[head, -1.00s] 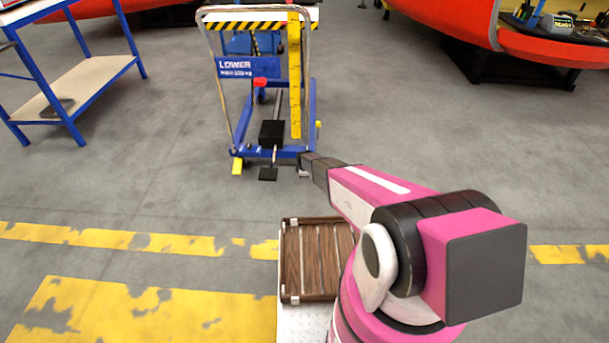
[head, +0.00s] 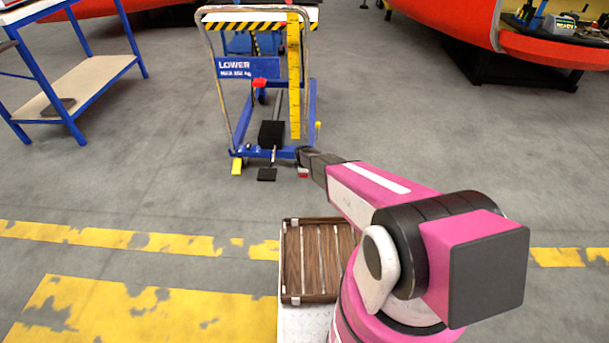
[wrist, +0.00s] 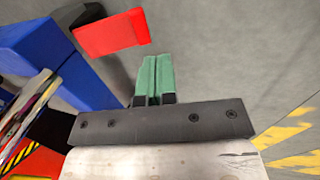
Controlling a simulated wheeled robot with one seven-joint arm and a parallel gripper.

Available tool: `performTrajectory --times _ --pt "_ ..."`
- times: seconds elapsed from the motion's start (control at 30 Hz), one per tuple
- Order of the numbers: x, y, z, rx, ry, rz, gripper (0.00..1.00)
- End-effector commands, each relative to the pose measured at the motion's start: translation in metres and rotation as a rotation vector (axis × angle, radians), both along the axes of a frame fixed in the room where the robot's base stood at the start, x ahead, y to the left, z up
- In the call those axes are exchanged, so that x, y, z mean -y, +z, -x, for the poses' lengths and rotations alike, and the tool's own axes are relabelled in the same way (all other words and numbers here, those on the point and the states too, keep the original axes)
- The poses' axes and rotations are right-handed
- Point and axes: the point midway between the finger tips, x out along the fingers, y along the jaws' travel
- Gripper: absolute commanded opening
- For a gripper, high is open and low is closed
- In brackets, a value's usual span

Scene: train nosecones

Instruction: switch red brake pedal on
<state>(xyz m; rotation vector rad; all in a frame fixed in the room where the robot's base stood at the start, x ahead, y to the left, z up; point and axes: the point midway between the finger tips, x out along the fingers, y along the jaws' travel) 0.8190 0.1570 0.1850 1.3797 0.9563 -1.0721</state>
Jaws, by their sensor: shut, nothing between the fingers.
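The red brake pedal (wrist: 112,32) is a flat red plate on the blue frame of the lift trolley, at upper left in the wrist view. In the head view it shows as a small red patch (head: 303,173) at the trolley's front right corner, below the end of my arm. My gripper (wrist: 155,60) has green fingers that are shut together and empty. The fingertips are just below and right of the pedal in the wrist view, with a small gap in the picture. In the head view my fingers are hidden or too small to make out.
The blue lift trolley (head: 265,153) has a yellow pedal (head: 237,167) at front left, a black pedal (head: 267,174) in front and a red knob (head: 260,82). A wooden crate (head: 318,298) sits near my base. A blue workbench (head: 95,85) stands left. The floor right of the trolley is clear.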

Motion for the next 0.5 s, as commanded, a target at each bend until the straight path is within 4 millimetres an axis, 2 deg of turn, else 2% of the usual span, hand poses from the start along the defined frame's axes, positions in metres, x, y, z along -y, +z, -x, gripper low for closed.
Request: performTrajectory --times 0.03,0.2,0.33,0.5 --pt "0.0 0.013 0.01 0.0 0.0 0.0 0.0" --pt "-0.002 0.042 0.025 0.002 0.001 -0.001 0.0" --pt "-0.002 0.055 0.031 0.001 0.001 0.0 0.0" --pt "-0.003 0.058 0.032 0.0 0.001 0.0 0.0"
